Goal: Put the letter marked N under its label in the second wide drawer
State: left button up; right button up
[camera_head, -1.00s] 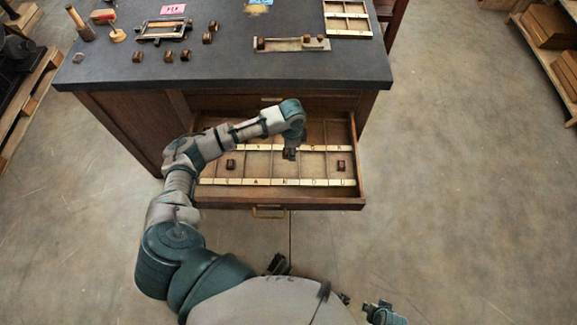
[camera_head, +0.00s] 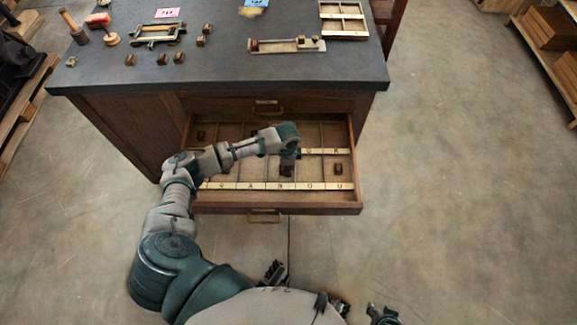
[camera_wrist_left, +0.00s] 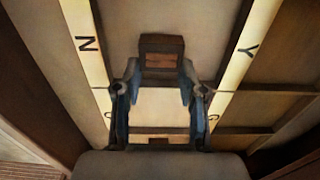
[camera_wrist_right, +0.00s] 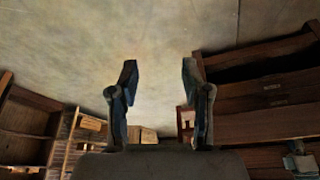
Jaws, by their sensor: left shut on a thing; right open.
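The open wide drawer (camera_head: 345,208) has two rows of compartments with pale label strips. The N label (camera_head: 281,186) is on the front strip; in the left wrist view the N label (camera_wrist_left: 86,44) is left of my fingers. My left gripper (camera_head: 288,166) is shut on a small dark brown letter block (camera_wrist_left: 161,52), in or just above the compartment behind the N label. I cannot tell whether the block touches the drawer floor, and its mark is unreadable. My right gripper (camera_wrist_right: 158,75) is open and empty, away from the drawer.
Another block (camera_head: 338,168) lies in a front-row compartment at the right, and one (camera_head: 200,135) at the back left. The dark worktop (camera_head: 225,75) above holds several blocks, a mallet (camera_head: 73,28) and a composing stick (camera_head: 287,45).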

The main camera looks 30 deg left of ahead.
pick_arm(q)
jog(key=o, duration=0.5)
jog(key=shift+a+f, duration=0.15)
jog(key=shift+c, duration=0.2)
jog(key=o, duration=0.4)
jog(key=shift+a+f, duration=0.1)
jog(key=shift+a, duration=0.15)
jog(key=shift+o, duration=0.2)
jog(key=shift+a+f, duration=0.15)
jog(key=shift+a, duration=0.4)
jog(key=shift+d, duration=0.1)
jog(key=r, duration=0.2)
jog(key=d+r+p, duration=0.1)
jog(key=r, duration=0.1)
notch_tip(320, 180, up, 9)
jog(key=p, duration=0.2)
pick_arm(e)
notch_tip(320, 180, down, 7)
jog(key=s+g, duration=0.1)
jog(key=g, duration=0.1)
jog(key=shift+s, duration=0.35)
pick_arm(q)
jog(key=shift+a+f, duration=0.1)
pick_arm(e)
jog(key=shift+a+f, duration=0.1)
